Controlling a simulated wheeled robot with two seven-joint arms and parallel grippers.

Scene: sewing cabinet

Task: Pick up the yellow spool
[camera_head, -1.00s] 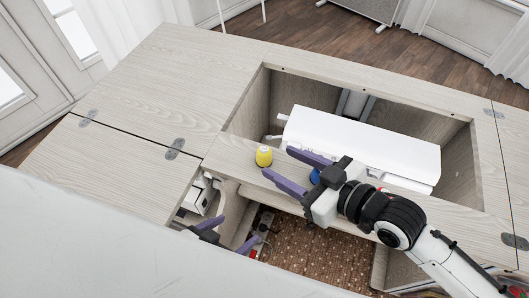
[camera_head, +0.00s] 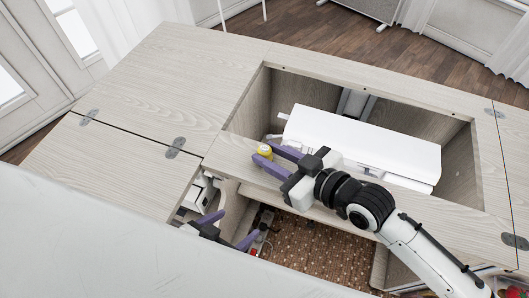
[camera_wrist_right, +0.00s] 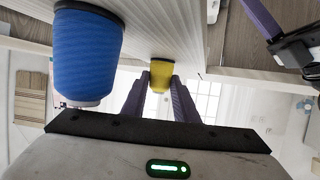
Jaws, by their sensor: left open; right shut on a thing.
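The yellow spool (camera_head: 265,149) stands on the front ledge of the cabinet opening, at its left end. My right gripper (camera_head: 267,154) has its purple fingers on both sides of the spool and is shut on it. The right wrist view shows the yellow spool (camera_wrist_right: 161,74) between the two fingertips (camera_wrist_right: 160,82). The spool appears to be still at ledge level. My left gripper (camera_head: 232,228) is open and empty, low at the front left, below the ledge.
A blue spool (camera_wrist_right: 86,55) is close beside my right gripper in the wrist view; the gripper hides it in the head view. A white sewing machine (camera_head: 350,140) lies in the cabinet opening behind the ledge. The left tabletop (camera_head: 175,90) is clear.

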